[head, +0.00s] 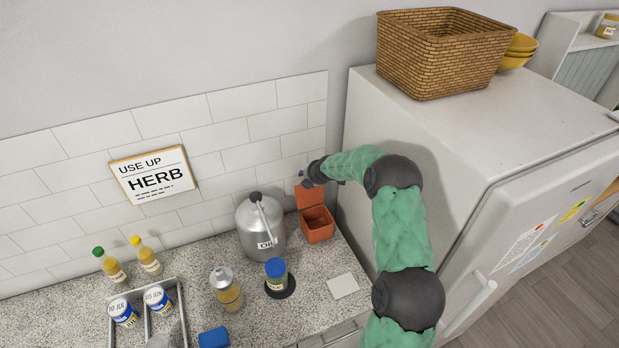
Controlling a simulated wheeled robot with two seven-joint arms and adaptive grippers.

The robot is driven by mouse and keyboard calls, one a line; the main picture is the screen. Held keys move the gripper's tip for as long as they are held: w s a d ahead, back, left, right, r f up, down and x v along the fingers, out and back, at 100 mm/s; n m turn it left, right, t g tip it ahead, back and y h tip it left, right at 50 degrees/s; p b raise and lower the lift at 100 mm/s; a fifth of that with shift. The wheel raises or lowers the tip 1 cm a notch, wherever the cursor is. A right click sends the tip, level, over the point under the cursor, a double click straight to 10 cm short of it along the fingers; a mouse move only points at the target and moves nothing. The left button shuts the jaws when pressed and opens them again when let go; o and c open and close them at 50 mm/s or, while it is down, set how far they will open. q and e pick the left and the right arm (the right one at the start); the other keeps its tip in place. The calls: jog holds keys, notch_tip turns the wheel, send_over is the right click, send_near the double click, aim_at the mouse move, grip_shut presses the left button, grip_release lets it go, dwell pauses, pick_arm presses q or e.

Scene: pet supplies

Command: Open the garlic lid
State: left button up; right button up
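A small orange-red box (318,232), the likely garlic box, stands on the counter by the tiled wall. Its lid (310,194) is raised upright at the back and the box's inside shows. I cannot read any label on it. My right gripper (304,178) is just above the lid's top edge, close to the wall. It is too small and dark to tell whether it touches the lid or whether its fingers are open. My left gripper is out of view.
A grey metal oil can (261,228) stands left of the box. A blue-capped jar (276,281) sits on a black disc, and a pale square tile (343,286) lies to its right. A white fridge (455,130) with a wicker basket (432,62) on top stands at right.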

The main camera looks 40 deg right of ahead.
jog(key=shift+s+r, duration=0.15)
jog(key=shift+r, duration=0.25)
jog(key=v, duration=1.1)
jog(key=shift+s+a+f, duration=0.15)
jog(key=shift+s+f, duration=0.05)
